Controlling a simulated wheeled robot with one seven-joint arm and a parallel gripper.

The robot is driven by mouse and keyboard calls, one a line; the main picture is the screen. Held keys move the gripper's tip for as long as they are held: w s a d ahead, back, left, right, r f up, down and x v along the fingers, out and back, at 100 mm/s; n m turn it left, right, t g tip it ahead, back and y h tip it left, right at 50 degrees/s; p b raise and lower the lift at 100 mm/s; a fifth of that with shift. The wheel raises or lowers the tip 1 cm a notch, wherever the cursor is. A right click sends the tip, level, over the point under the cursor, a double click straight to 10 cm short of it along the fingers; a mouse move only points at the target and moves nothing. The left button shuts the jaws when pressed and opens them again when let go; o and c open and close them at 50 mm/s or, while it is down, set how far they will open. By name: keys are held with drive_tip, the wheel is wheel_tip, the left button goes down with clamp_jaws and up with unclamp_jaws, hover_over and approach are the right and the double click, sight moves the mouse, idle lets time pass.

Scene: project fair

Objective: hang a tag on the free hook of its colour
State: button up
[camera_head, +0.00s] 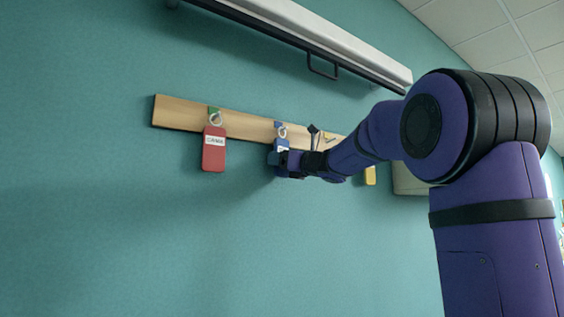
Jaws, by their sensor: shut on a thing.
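A wooden hook board (178,112) is fixed to the teal wall. My gripper (282,158) is shut on a blue tag (282,145) with a white label, in front of the board's middle. The tag's pale ring (282,132) is at the blue-marked hook place (278,124); I cannot tell whether it is around the hook. A red tag (213,152) with a white label hangs by its ring at the green-marked place (212,110) on the left. A yellow tag (370,176) shows partly below my arm on the right; its ring and hook are hidden.
A long pale housing (310,28) with a dark lower edge and a black handle (323,68) juts from the wall above the board. My arm covers the board's right part. A pale box-like thing (408,181) shows behind my arm. The wall below the board is clear.

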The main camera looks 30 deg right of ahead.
drive_tip(key=o, duration=0.8)
drive_tip(key=shift+s, duration=0.1)
drive_tip(key=v, duration=1.1)
drive_tip(key=s+a+f+n+g+y, duration=0.1)
drive_tip(key=s+a+f+n+g, duration=0.4)
drive_tip(key=a+f+n, duration=0.35)
drive_tip(key=s+a+f+n+g, duration=0.4)
drive_tip(key=s+a+f+n, duration=0.1)
drive_tip(key=a+f+n, duration=0.3)
drive_tip(key=s+a+f+n+g+h, duration=0.1)
drive_tip(key=s+f+n+g+h, duration=0.4)
drive_tip(key=s+f+n, duration=1.1)
drive_tip(key=shift+s+a+f+h, duration=0.4)
drive_tip(key=shift+s+f+h, duration=0.05)
drive_tip(key=shift+f+h, duration=0.5)
